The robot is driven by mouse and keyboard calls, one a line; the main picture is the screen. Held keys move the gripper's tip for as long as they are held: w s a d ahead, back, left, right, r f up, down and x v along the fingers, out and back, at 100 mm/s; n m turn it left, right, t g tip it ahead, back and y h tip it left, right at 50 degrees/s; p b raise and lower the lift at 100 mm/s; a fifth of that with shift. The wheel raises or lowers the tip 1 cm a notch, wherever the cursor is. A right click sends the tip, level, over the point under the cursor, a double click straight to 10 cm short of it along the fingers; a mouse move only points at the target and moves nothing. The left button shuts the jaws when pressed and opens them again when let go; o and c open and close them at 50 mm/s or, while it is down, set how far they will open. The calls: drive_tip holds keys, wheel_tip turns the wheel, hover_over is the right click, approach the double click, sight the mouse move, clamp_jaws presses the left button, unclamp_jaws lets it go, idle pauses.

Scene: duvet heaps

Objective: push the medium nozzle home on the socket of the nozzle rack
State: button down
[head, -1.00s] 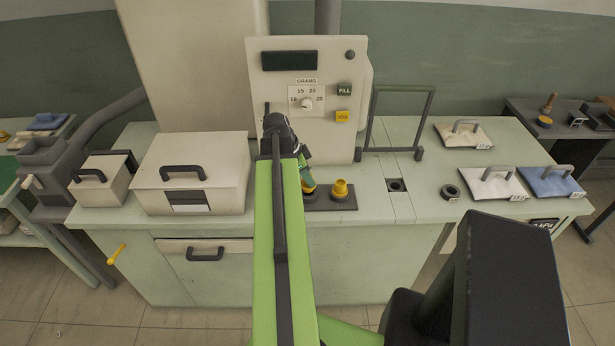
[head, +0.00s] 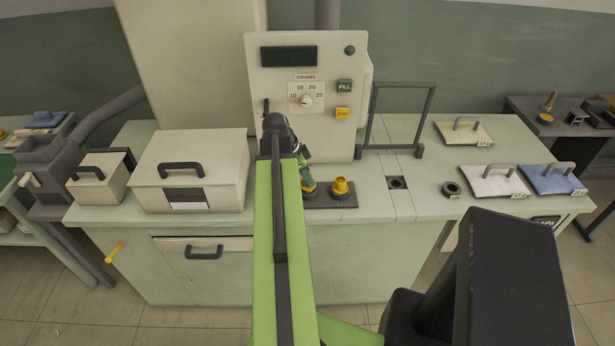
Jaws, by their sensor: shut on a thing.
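The nozzle rack (head: 347,201) is a low dark bar near the front of the worktop, below the dial panel. A yellow nozzle (head: 341,187) stands upright on its right part. My gripper (head: 306,181) is over the rack's left part, mostly hidden behind my green arm. It is shut on a small yellow-orange piece (head: 309,187), which I take to be the medium nozzle. The piece is low, close to the rack. The socket under it is hidden, so I cannot tell how far it is seated.
The dial panel (head: 330,130) rises just behind the rack. A cream box (head: 215,170) stands to the left. A dark frame (head: 370,120), a black ring (head: 451,190) and handled pads (head: 492,183) are to the right.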

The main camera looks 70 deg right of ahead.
drive_tip(key=shift+f+b, duration=1.05)
drive_tip(key=shift+f, duration=0.1)
drive_tip(key=c, duration=1)
unclamp_jaws()
drive_tip(key=shift+r, duration=0.1)
drive_tip(key=shift+c, duration=0.2)
drive_tip(key=p+v, duration=1.6)
drive_tip(key=v, duration=0.1)
drive_tip(key=shift+w+r, duration=0.1)
drive_tip(key=shift+w, duration=0.05)
